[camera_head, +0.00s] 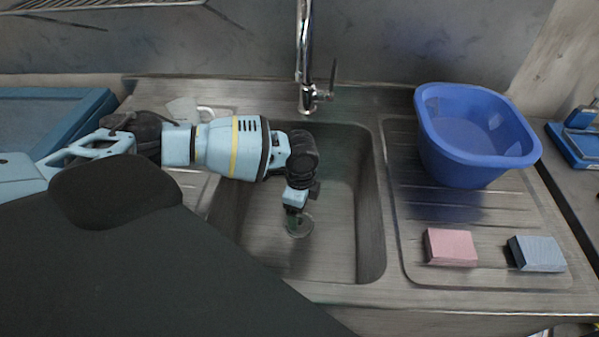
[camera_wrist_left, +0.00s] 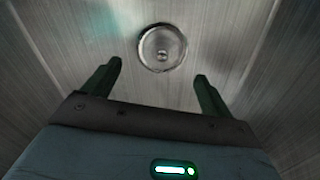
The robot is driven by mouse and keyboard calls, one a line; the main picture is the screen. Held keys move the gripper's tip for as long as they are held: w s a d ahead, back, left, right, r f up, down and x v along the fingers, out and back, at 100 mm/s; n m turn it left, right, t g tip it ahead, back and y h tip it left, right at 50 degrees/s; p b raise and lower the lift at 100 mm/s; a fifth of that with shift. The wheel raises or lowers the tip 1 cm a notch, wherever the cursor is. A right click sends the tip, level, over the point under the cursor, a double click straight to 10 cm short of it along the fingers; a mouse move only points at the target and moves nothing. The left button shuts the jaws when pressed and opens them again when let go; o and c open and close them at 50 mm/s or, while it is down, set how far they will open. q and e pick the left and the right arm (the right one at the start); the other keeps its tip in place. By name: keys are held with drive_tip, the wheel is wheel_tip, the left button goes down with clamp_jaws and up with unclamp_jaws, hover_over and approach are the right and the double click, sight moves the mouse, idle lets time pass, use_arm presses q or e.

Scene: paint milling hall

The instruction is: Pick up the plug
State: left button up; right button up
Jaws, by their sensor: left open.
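The plug (camera_wrist_left: 162,47) is a round, shiny metal disc with a small knob at its centre, lying on the floor of the sink basin (camera_head: 338,240). In the head view it shows partly (camera_head: 303,228) just below my left gripper (camera_head: 295,209). In the left wrist view my left gripper (camera_wrist_left: 158,85) is open with nothing between its two fingers. The plug lies beyond the fingertips there, roughly centred between them. The gripper points down into the basin, apparently above the plug and apart from it. My right gripper is not in view.
A chrome tap (camera_head: 306,60) rises behind the basin. A blue tub (camera_head: 470,140) stands on the drainboard (camera_head: 405,220) at right, with a pink block (camera_head: 450,248) and a grey-blue block (camera_head: 536,254) in front. A blue tray (camera_head: 50,112) lies at far left.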

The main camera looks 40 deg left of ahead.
sight(301, 220)
use_arm(q)
drive_tip(key=shift+w+f+b, duration=0.15)
drive_tip(key=shift+f+b, duration=0.15)
drive_tip(key=shift+f, duration=2.8)
drive_tip(key=c, duration=1.1)
drive_tip(key=shift+o, duration=0.2)
wheel_tip(301, 220, up, 10)
drive_tip(key=p, duration=0.1)
